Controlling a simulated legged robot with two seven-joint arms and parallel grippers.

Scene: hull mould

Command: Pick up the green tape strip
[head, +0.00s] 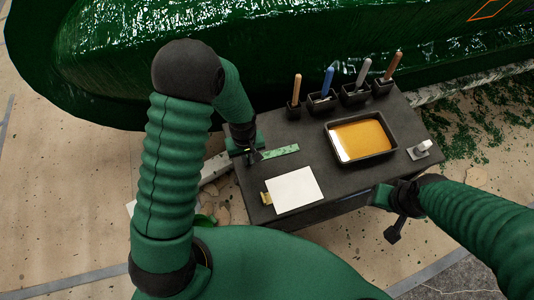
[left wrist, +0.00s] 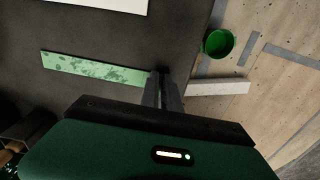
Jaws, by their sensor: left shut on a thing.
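The green tape strip (head: 281,152) is a flat, speckled light-green band at the left part of the dark table top. It also shows in the left wrist view (left wrist: 92,68), running left from my fingers. My left gripper (head: 254,156) is shut on the strip's left end, near the table's left edge; its closed fingers (left wrist: 163,82) hide that end. The strip looks level and close to the table top; I cannot tell whether it touches it. My right gripper (head: 394,214) is at the table's right front side, away from the strip, and its fingers are unclear.
On the table (head: 310,145) are a white sheet (head: 293,190), a black tray of amber liquid (head: 362,139), several handled tools in dark holders (head: 322,98) and a small white-grey object (head: 420,149). The glossy green hull (head: 290,45) rises behind. A green bucket (left wrist: 217,43) stands on the floor.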

